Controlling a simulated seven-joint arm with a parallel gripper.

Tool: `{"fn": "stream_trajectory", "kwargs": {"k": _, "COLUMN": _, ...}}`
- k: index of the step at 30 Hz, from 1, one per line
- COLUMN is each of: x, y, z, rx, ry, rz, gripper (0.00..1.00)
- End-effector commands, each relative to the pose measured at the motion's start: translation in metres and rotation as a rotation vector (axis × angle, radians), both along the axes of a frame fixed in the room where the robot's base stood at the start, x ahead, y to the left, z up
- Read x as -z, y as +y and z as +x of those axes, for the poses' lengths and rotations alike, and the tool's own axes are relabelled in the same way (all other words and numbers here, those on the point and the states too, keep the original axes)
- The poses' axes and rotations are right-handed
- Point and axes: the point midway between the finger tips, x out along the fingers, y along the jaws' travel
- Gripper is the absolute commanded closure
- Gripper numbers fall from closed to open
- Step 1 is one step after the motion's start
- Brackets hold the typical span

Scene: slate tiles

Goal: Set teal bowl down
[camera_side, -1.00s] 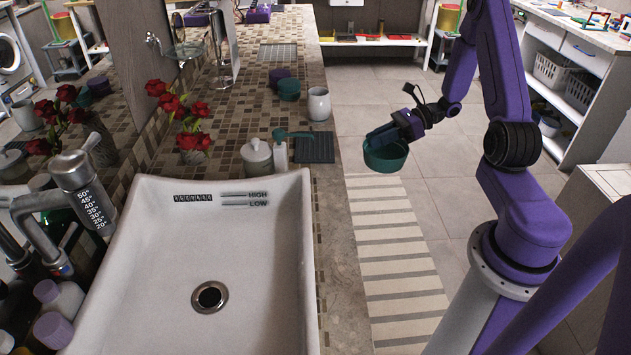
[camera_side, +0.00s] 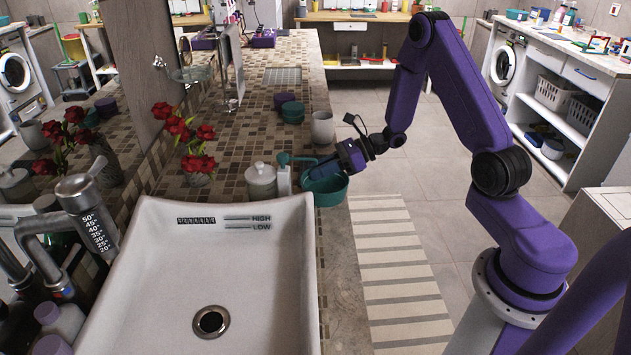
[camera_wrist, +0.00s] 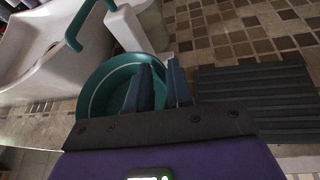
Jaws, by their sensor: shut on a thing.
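The teal bowl (camera_side: 330,192) is upright at the counter's right edge, beside the pump bottle (camera_side: 284,176). My gripper (camera_side: 340,162) is shut on its rim. In the wrist view, one finger of my gripper (camera_wrist: 160,88) is inside the teal bowl (camera_wrist: 95,92) and the other is outside the wall. I cannot tell whether the bowl's base touches the counter. The dark ribbed mat (camera_wrist: 255,95) lies right of the fingers in the wrist view; in the side view the bowl and gripper mostly hide it.
A white sink (camera_side: 215,265) is in front, with a lidded jar (camera_side: 261,182) behind it. A pale cup (camera_side: 322,128) and a stack of small teal (camera_side: 292,113) and purple dishes stand farther back. Red flowers (camera_side: 185,130) are at the left.

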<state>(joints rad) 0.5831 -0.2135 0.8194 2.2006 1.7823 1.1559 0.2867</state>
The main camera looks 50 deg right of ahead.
Motion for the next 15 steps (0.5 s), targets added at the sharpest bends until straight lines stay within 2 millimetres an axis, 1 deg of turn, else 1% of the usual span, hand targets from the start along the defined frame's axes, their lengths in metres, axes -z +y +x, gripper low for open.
{"fn": "stream_trajectory", "kwargs": {"k": 3, "x": 0.000, "y": 0.014, "z": 0.008, "rx": -0.005, "ry": 0.000, "rz": 0.001, "gripper": 1.00}}
{"fn": "stream_trajectory", "kwargs": {"k": 6, "x": 0.016, "y": 0.011, "z": 0.007, "rx": 0.000, "ry": 0.004, "rz": 0.002, "gripper": 1.00}}
{"fn": "stream_trajectory", "kwargs": {"k": 9, "x": 0.027, "y": 0.011, "z": 0.007, "rx": -0.002, "ry": 0.003, "rz": 0.002, "gripper": 1.00}}
{"fn": "stream_trajectory", "kwargs": {"k": 12, "x": 0.034, "y": 0.011, "z": 0.007, "rx": 0.000, "ry": 0.001, "rz": 0.002, "gripper": 1.00}}
{"fn": "stream_trajectory", "kwargs": {"k": 15, "x": 0.035, "y": 0.011, "z": 0.007, "rx": -0.001, "ry": -0.001, "rz": 0.001, "gripper": 1.00}}
